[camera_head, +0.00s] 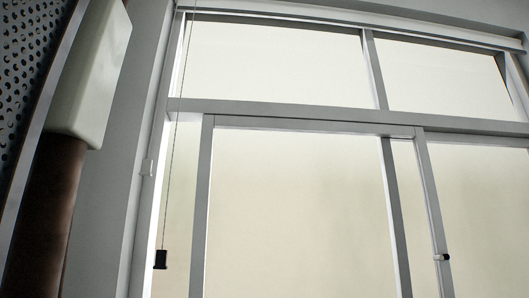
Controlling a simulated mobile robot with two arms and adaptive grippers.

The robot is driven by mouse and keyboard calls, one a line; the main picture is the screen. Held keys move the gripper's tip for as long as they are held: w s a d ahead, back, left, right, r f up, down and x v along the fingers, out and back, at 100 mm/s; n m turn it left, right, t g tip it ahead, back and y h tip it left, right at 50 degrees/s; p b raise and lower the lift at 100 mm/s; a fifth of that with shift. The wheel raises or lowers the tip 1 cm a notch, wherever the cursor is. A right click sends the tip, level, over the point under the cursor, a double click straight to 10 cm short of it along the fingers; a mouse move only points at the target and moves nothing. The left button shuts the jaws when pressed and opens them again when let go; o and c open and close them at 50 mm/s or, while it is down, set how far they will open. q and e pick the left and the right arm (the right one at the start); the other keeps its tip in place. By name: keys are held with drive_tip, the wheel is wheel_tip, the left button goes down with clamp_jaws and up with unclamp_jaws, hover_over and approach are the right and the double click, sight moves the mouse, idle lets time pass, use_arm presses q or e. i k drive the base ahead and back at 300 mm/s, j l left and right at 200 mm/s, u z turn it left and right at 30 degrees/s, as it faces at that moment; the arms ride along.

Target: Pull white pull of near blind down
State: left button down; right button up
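A thin dark cord (171,170) hangs down at the left side of the window. A small black pull (160,259) is at its lower end, in front of the left window frame. I see no clearly white pull on a cord. Neither of my grippers is in view.
A grey window frame (290,119) spans the view. A small dark knob (445,257) is on its right upright. At the left edge are a perforated panel (25,60), a pale box (92,75) and a brown cylinder (45,215).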

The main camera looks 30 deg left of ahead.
sight(147, 164)
drive_tip(key=l+u, duration=0.15)
drive_tip(key=u, duration=0.7)
drive_tip(key=j+u, duration=0.1)
drive_tip(key=u, duration=0.75)
drive_tip(key=z, duration=1.6)
drive_tip(key=l+u, duration=0.2)
drive_tip(key=u, duration=0.8)
drive_tip(key=j+u, duration=0.2)
drive_tip(key=u, duration=0.4)
drive_tip(key=i+l+u, duration=0.15)
drive_tip(key=l, duration=0.3)
drive_tip(key=i+l+u, duration=0.1)
drive_tip(key=l, duration=0.4)
